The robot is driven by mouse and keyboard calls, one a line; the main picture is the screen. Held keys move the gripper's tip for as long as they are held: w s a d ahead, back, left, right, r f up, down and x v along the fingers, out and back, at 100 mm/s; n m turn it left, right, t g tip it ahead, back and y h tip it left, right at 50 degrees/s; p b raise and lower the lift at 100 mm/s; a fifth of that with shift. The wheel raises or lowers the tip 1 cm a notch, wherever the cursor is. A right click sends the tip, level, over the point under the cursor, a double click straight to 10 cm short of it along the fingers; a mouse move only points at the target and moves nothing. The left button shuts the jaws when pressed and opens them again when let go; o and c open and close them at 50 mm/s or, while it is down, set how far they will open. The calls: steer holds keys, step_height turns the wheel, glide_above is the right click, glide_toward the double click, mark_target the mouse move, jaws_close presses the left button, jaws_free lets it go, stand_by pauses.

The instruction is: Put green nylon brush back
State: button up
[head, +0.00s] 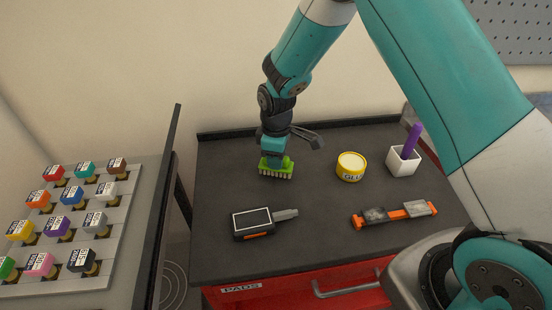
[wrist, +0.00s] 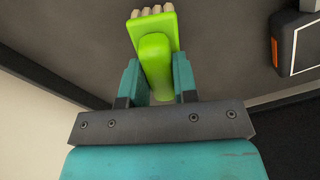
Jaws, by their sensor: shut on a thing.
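The green nylon brush (head: 276,167) is bright green with pale bristles, at the back left of the dark rubber-topped cabinet (head: 325,185). My gripper (head: 273,151) reaches down from above and is shut on the brush. In the wrist view, the brush's green handle (wrist: 156,55) lies between the two teal fingers of my gripper (wrist: 158,78), with the bristles at the far end. The bristles point down in the head view. I cannot tell whether they touch the top.
A black device (head: 252,223) lies front left, a yellow tin (head: 351,167) stands right, beside a white cup (head: 402,163) with a purple item. An orange tool (head: 396,213) lies front right. Left, a rack (head: 118,224) holds several coloured labelled blocks.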

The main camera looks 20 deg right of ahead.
steer(key=shift+f, duration=0.55)
steer(key=shift+f, duration=0.1)
steer(key=o, duration=1)
step_height(320, 180, up, 12)
steer(key=b, duration=0.2)
steer(key=s+a+r+m+y, duration=0.1)
steer(key=s+r, duration=0.3)
steer(key=s, duration=0.5)
steer(key=s+a+r+m+y, duration=0.1)
steer(key=s+a+r, duration=0.1)
steer(key=s, duration=0.7)
steer(key=s+a+r+m+y, duration=0.1)
steer(key=s+r+m+y, duration=0.1)
steer(key=s+r, duration=0.3)
steer(key=shift+s+a+r, duration=0.2)
steer(key=shift+s, duration=0.85)
steer(key=shift+s+a+r, duration=0.15)
steer(key=shift+s, duration=0.85)
